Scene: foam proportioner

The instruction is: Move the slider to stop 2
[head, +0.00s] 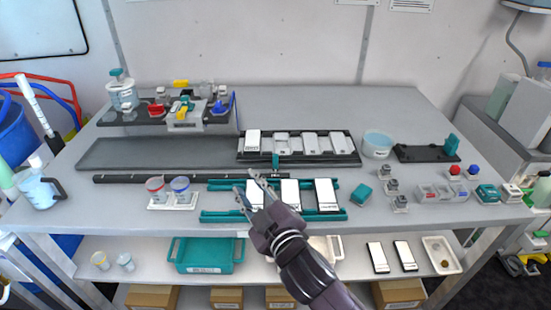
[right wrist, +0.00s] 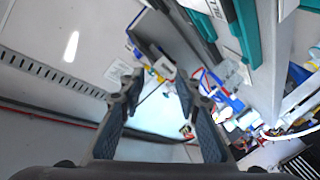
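A long dark rail (head: 180,179) with small slots lies across the middle of the table. A teal upright piece (head: 275,160), apparently the slider's handle, stands near the rail's right end. Stop marks are too small to read. My right gripper (head: 246,181) is open and empty, with its fingertips in front of and slightly left of the teal piece. They appear apart from it, though height above the table is hard to judge. The right wrist view also shows the open fingers (right wrist: 158,95) with nothing between them. My left gripper is out of view.
White cards (head: 290,193) between teal rails (head: 218,216) lie below and beside my right gripper. A black tray of white blocks (head: 345,158) sits just behind the teal piece. A holder with two cups (head: 172,204) stands to the left. The grey mat (head: 155,153) is bare.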

